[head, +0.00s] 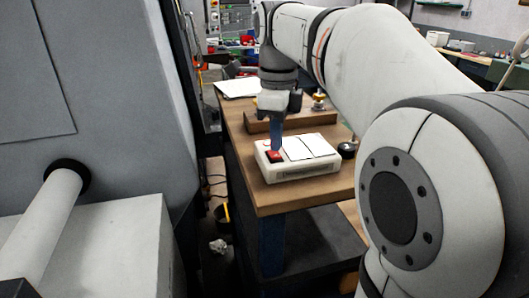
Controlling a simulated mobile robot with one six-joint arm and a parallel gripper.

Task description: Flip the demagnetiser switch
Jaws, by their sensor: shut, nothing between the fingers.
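The demagnetiser (303,171) is a low cream box near the front of a wooden bench, with a pale two-part plate on top. A red switch (275,156) sits on the left of its top face. My gripper (276,150) points straight down over the switch with its blue fingers shut and empty. The fingertips are at or just above the switch; I cannot tell whether they touch it. The fingers hide part of the switch, so its position is unclear.
The wooden bench (312,195) has a wooden block (290,121) behind the box and a dark round knob (348,149) to its right. Papers (238,87) lie at the back left. A large grey machine (115,110) stands close on the left. Crumpled paper (218,246) lies on the floor.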

